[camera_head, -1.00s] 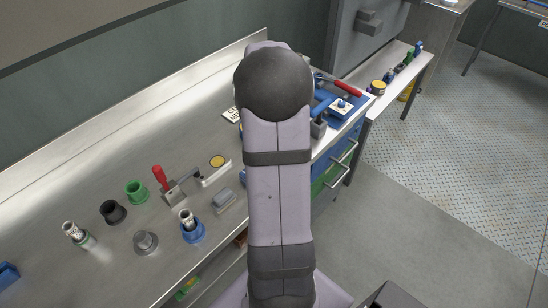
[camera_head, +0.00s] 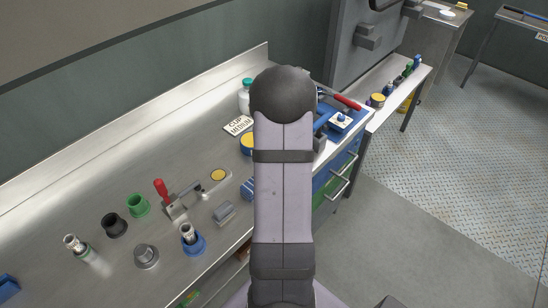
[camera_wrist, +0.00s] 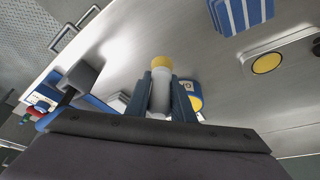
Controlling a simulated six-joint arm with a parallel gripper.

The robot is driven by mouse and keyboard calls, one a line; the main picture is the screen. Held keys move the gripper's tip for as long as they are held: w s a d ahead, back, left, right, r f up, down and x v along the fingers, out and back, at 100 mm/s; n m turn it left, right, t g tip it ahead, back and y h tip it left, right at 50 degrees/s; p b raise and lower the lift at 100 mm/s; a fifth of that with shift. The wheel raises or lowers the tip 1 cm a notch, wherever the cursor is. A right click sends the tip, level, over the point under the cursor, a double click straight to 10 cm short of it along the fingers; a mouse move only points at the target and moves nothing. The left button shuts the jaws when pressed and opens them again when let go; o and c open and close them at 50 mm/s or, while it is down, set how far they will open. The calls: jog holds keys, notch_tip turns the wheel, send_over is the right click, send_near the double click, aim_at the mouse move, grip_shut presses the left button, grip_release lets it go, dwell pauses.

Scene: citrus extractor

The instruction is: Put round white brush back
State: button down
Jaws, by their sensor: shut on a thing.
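In the wrist view, my gripper (camera_wrist: 161,97) is shut on a pale, round-bodied thing (camera_wrist: 160,88) with a yellow end, which I take to be the round white brush. Its yellow end points away from the wrist, beyond the fingertips. It appears held above the steel bench, though the gap is hard to judge. In the head view my own arm hides the gripper and the held thing. I cannot tell which spot on the bench is the brush's place.
The steel bench (camera_head: 130,180) carries a green cup (camera_head: 137,205), black cup (camera_head: 114,225), blue cup (camera_head: 193,242) and red-handled clamp (camera_head: 162,190). A teal-capped bottle (camera_head: 246,97) and a lettered card (camera_head: 238,125) are near my arm. A blue ribbed block (camera_wrist: 240,14) shows in the wrist view.

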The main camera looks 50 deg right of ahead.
jog(key=shift+f+p, duration=0.45)
jog(key=shift+f, duration=1.6)
jog(key=shift+f, duration=0.1)
jog(key=c, duration=1.5)
grip_release()
jog(key=shift+c, duration=0.2)
jog(key=shift+v, duration=0.8)
jog(key=b+v, duration=0.2)
jog(key=v, duration=0.8)
jog(key=shift+r, duration=0.25)
jog(key=shift+a, duration=0.1)
